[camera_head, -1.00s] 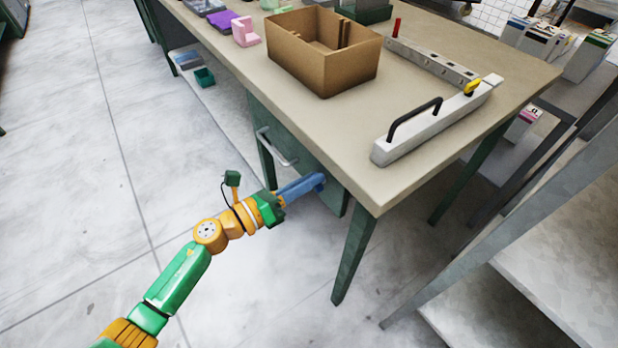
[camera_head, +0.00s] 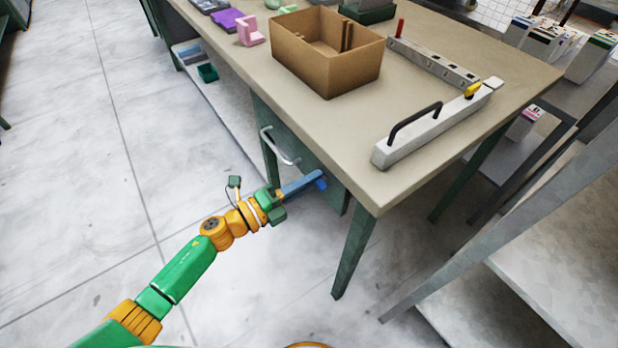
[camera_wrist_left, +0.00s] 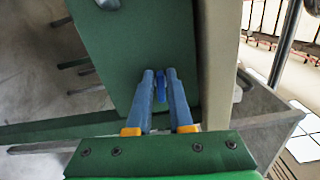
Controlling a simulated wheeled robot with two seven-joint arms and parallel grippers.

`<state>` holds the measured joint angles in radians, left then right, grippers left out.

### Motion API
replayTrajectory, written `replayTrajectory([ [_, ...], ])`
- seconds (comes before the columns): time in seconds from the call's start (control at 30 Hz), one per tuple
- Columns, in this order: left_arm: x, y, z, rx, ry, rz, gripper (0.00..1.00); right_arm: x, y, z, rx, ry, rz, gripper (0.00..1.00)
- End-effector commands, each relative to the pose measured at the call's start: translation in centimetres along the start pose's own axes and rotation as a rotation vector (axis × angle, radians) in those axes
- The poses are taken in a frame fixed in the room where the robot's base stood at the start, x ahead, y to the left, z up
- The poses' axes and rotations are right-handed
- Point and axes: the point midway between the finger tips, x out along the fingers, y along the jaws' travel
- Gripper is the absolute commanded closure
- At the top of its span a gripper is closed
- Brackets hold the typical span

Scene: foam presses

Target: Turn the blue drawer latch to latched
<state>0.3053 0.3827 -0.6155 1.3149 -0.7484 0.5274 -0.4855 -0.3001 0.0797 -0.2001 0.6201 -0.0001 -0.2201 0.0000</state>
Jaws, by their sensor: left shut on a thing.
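The small blue latch (camera_head: 321,184) is on the green drawer front (camera_head: 312,165), near its right end under the tabletop. In the left wrist view the latch (camera_wrist_left: 161,86) shows as a narrow blue piece between my two blue fingers. My left gripper (camera_head: 312,182) comes in from the left and is shut on the latch at its fingertips; it also shows in the left wrist view (camera_wrist_left: 160,76). The fingers partly hide the latch, so its exact angle is hard to read. My right gripper is in neither view.
The drawer's metal handle (camera_head: 278,147) is left of my fingers. The table leg (camera_head: 354,255) stands close to the right. A cardboard box (camera_head: 328,60) and a white bar with a black handle (camera_head: 430,125) are on the tabletop (camera_head: 335,130). The floor at left is clear.

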Motion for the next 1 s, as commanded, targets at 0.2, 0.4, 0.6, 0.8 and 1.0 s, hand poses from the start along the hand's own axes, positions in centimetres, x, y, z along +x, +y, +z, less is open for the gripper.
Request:
replayTrajectory([
  [0.2,-0.03,0.30,-0.18,-0.083,0.004,0.005,1.00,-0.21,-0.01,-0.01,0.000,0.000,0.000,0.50],
  [0.4,-0.02,0.33,-0.19,-0.117,0.004,0.004,1.00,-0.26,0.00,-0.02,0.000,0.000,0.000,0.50],
  [0.6,-0.01,0.35,-0.21,-0.125,0.004,0.003,1.00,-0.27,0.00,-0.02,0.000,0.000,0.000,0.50],
  [0.8,-0.01,0.35,-0.21,-0.124,0.004,0.003,1.00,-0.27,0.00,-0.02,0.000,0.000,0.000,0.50],
  [1.0,-0.01,0.30,-0.17,-0.124,0.003,0.002,0.57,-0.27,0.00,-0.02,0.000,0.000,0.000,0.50],
])
